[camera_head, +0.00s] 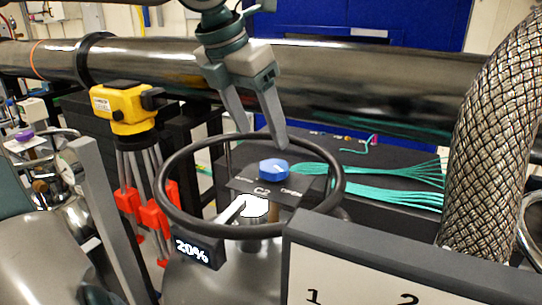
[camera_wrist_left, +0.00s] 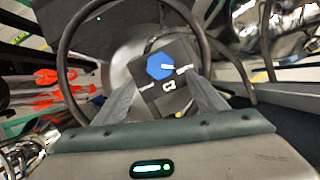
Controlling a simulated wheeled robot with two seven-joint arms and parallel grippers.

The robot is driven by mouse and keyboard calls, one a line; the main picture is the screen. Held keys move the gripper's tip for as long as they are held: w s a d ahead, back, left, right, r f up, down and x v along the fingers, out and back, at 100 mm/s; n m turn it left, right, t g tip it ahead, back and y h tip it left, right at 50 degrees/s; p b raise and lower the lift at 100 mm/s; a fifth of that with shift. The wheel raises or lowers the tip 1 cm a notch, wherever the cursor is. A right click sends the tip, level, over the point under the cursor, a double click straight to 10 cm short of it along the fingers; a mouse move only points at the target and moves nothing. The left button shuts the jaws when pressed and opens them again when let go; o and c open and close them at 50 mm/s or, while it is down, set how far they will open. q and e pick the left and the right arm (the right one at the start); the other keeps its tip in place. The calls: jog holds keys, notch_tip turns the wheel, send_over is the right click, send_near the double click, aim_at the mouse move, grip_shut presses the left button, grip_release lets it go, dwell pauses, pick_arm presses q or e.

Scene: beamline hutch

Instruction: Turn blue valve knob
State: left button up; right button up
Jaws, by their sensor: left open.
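The blue valve knob (camera_head: 273,169) sits on a dark plate labelled C2, with OPEN printed at its right side, inside a large black ring (camera_head: 168,205). In the left wrist view the knob (camera_wrist_left: 160,67) is a blue hexagon with a small white mark, above the C2 label. My left gripper (camera_head: 262,138) is open and empty, pointing down with its fingertips just above the knob, apart from it. In the left wrist view its fingers (camera_wrist_left: 163,92) stand on either side of the plate, below the knob. My right gripper is not in view.
A small display (camera_head: 192,250) reads 20%. A yellow device (camera_head: 125,108) on a tripod stands at the left. A thick dark pipe (camera_head: 350,85) runs behind the knob. A braided hose (camera_head: 490,130) and a numbered panel (camera_head: 400,275) crowd the right. Green cables (camera_head: 400,175) lie behind.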

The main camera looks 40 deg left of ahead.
aim_at(274, 165)
pick_arm(q)
jog(key=x, duration=0.7)
jog(key=shift+p, duration=0.3)
jog(key=shift+w+f, duration=0.3)
jog(key=shift+f, duration=0.35)
jog(key=c, duration=0.8)
jog(key=shift+c, duration=1.2)
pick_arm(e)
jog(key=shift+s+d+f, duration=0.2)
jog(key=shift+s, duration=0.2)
